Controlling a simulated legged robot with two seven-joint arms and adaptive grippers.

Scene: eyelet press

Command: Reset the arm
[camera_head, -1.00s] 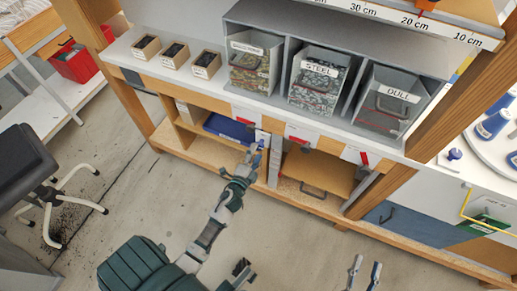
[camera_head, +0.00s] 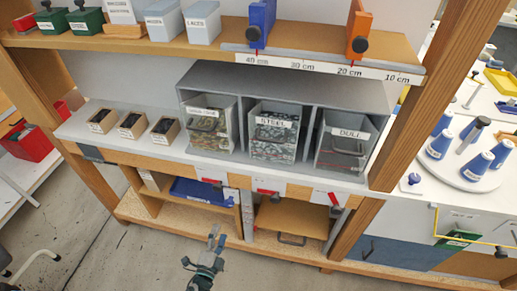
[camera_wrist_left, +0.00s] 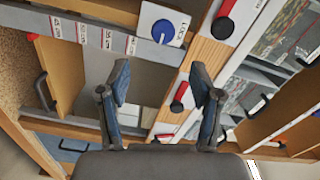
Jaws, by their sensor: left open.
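My left gripper (camera_head: 217,238) is open and empty at the bottom middle of the head view, in front of the lower part of the workbench. In the left wrist view its two fingers (camera_wrist_left: 160,92) stand wide apart with nothing between them. Beyond them are a wooden post, red handles and a panel with a blue round knob (camera_wrist_left: 164,31). My right gripper is not in view.
The bench shelf (camera_head: 85,122) holds three small boxes (camera_head: 132,125) and bins labelled STEEL (camera_head: 273,142) and DULL (camera_head: 340,150). Below is a blue bin (camera_head: 203,190). A white turntable with blue cones (camera_head: 440,145) stands at right. Free floor (camera_head: 140,260) lies at lower left.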

